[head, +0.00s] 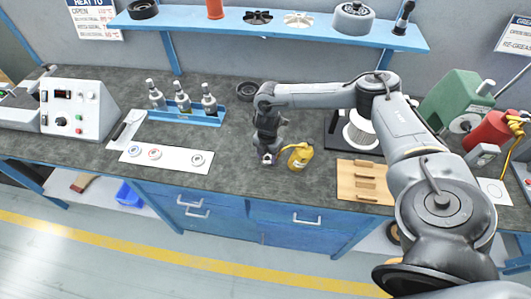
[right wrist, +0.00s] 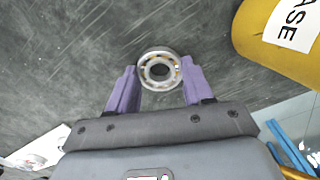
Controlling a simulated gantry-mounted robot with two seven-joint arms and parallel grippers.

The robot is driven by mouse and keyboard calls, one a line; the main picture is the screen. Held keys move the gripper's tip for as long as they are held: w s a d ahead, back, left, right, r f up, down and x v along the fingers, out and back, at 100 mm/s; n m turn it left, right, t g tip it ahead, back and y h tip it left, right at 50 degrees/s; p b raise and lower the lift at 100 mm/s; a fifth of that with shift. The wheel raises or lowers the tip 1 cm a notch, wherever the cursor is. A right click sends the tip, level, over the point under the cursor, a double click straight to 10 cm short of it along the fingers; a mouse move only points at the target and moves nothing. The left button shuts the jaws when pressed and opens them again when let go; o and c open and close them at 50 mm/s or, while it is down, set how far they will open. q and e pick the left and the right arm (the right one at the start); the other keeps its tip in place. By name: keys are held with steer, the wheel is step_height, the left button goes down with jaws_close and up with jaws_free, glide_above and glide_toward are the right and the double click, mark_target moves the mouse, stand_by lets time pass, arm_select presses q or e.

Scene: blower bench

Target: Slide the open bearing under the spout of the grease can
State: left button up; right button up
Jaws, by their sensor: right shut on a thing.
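The open bearing (right wrist: 147,70), a pale metal ring with balls showing, lies between the purple fingertips of my right gripper (right wrist: 157,80) in the right wrist view. The gripper is shut on it, low over the dark bench top. In the head view my right gripper (head: 268,159) points down just left of the yellow grease can (head: 302,157). The can stands upright, its thin spout reaching left toward the gripper. The can also shows at the upper right of the right wrist view (right wrist: 270,45). I cannot tell whether the bearing is under the spout tip. My left gripper is out of view.
A white mat (head: 175,157) with several round parts lies left, before a blue rack (head: 195,117) of bottles. A wooden board (head: 365,182) lies right of the can. A control box (head: 75,110) stands far left.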

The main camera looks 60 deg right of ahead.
steer(key=shift+s+d, duration=0.15)
steer(key=shift+s, duration=0.2)
steer(key=o, duration=1.2)
steer(key=shift+r, duration=0.5)
steer(key=shift+r+p, duration=1.15)
steer(key=shift+r, duration=3.75)
